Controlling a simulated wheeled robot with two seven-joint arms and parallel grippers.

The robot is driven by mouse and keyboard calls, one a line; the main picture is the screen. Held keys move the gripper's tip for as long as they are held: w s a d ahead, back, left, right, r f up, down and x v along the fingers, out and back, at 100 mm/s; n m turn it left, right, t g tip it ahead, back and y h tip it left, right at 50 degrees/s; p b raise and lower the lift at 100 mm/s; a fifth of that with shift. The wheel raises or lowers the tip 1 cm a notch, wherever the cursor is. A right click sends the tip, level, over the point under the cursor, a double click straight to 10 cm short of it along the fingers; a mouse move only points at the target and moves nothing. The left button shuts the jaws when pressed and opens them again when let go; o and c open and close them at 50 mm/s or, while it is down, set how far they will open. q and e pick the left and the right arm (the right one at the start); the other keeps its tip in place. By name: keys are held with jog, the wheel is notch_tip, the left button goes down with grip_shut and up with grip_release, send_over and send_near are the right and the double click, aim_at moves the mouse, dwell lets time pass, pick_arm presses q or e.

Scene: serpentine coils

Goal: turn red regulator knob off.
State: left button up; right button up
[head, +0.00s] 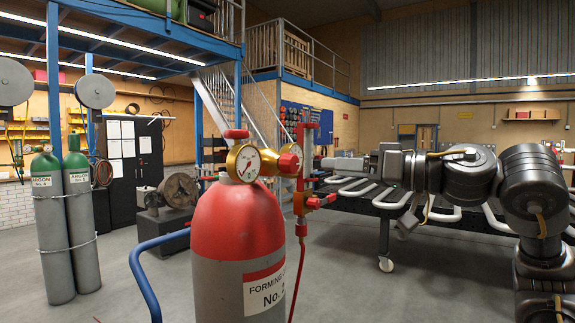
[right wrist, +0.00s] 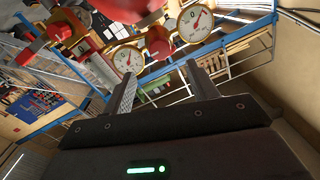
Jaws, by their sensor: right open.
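A gas cylinder (head: 233,220) with a red top and grey body stands in front of me. Its brass regulator carries two dial gauges, and the red regulator knob (head: 290,161) sticks out toward the right. My right gripper (head: 328,164) is just right of the knob, pointing left at it, apart from it and empty. In the right wrist view its two fingers (right wrist: 163,88) are spread. Beyond them a red part (right wrist: 157,42) sits between the two gauges, and a larger red rounded shape fills the top edge. My left gripper is not in view.
A red valve on a red upright (head: 302,200) with a hose stands right of the cylinder, close below my gripper. A dark wheeled table (head: 384,245) with grey serpentine coils is behind my right arm. Two green-topped cylinders (head: 55,215) stand at left. A blue curved handle is left of the cylinder.

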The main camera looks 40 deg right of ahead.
aim_at(295, 164)
jog(key=p+x, duration=0.3)
jog(key=x, duration=0.6)
jog(key=shift+d+p, duration=0.15)
jog(key=shift+p, duration=0.15)
jog(key=shift+w, duration=0.2)
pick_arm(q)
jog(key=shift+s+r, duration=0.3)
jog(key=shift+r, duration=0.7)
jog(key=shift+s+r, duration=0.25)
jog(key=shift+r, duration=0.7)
pick_arm(e)
jog(key=shift+w, duration=0.25)
jog(key=c, duration=1)
